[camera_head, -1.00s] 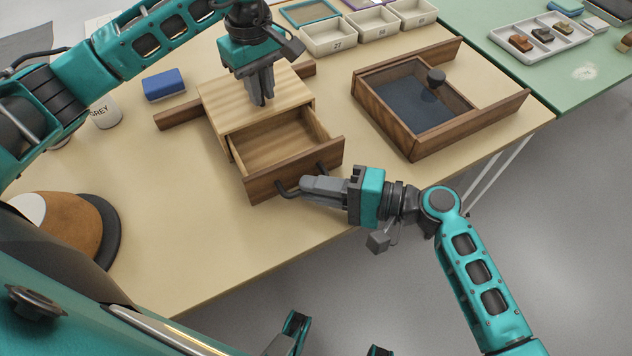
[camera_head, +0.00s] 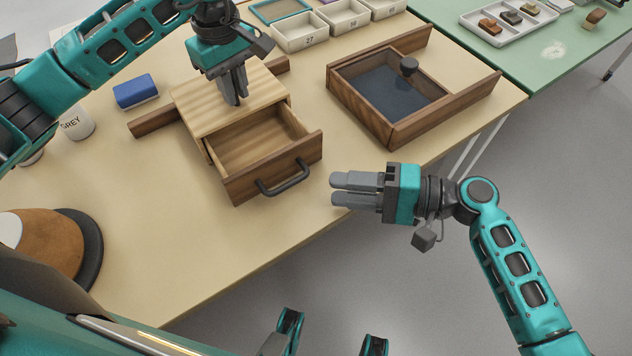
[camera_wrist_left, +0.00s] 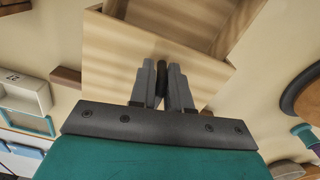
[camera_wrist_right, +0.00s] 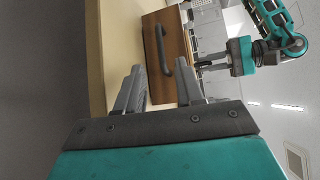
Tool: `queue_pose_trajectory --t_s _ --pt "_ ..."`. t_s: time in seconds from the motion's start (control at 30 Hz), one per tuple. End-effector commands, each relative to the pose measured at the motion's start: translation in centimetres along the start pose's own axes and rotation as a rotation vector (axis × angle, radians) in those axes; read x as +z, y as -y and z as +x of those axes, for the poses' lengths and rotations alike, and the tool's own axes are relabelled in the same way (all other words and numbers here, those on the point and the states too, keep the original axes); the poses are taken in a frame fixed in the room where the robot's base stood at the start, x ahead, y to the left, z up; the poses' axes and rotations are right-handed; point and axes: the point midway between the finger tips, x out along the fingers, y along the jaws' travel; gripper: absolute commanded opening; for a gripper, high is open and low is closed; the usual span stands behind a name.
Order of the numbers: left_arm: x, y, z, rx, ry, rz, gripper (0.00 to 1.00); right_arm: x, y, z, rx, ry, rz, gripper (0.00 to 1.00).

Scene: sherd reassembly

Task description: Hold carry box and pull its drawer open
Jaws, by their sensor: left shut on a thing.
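The carry box (camera_head: 190,106) is a light wooden box on the beige table, with its drawer (camera_head: 262,142) pulled out toward the front right. The drawer has a dark brown front and a black bar handle (camera_head: 284,180), which also shows in the right wrist view (camera_wrist_right: 163,50). My left gripper (camera_head: 238,100) is above the box top, shut on a dark knob (camera_wrist_left: 161,80) there, partly hidden by the fingers. My right gripper (camera_head: 333,189) is open and empty, to the right of the handle and apart from it.
A dark-framed wooden tray box (camera_head: 460,103) with a round knob stands to the right. A blue block (camera_head: 135,90) and a cup marked GREY (camera_head: 76,122) are at left. Small numbered bins (camera_head: 300,34) line the back. The table's front edge is below the drawer.

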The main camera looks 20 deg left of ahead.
Motion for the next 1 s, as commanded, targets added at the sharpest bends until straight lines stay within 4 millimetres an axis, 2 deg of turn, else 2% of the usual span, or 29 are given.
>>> queue_pose_trajectory --t_s 0.1,0.23,0.57,0.6,0.9,1.0 --pt "-0.2 0.0 -0.1 0.004 -0.005 -0.006 0.0 0.0 0.0 -2.1 0.002 -0.001 -0.001 0.37" --pt "-0.2 0.0 -0.1 0.004 -0.005 -0.006 0.0 0.0 0.0 -3.3 0.002 0.0 0.0 0.37" --pt "-0.2 -0.1 -0.1 0.004 -0.005 -0.005 0.0 0.0 0.0 -3.8 0.0 0.0 0.0 0.37" --pt "-0.2 -0.1 -0.1 0.004 -0.005 -0.005 0.19 0.0 0.0 -3.8 0.0 0.0 0.0 0.37" --pt "-0.1 0.0 -0.1 0.002 -0.002 -0.002 0.47 0.0 0.0 -3.8 0.0 0.0 0.0 0.37" --pt "0.0 0.0 0.0 0.001 -0.001 -0.001 0.47 0.0 0.0 -3.8 0.0 0.0 0.0 0.37"
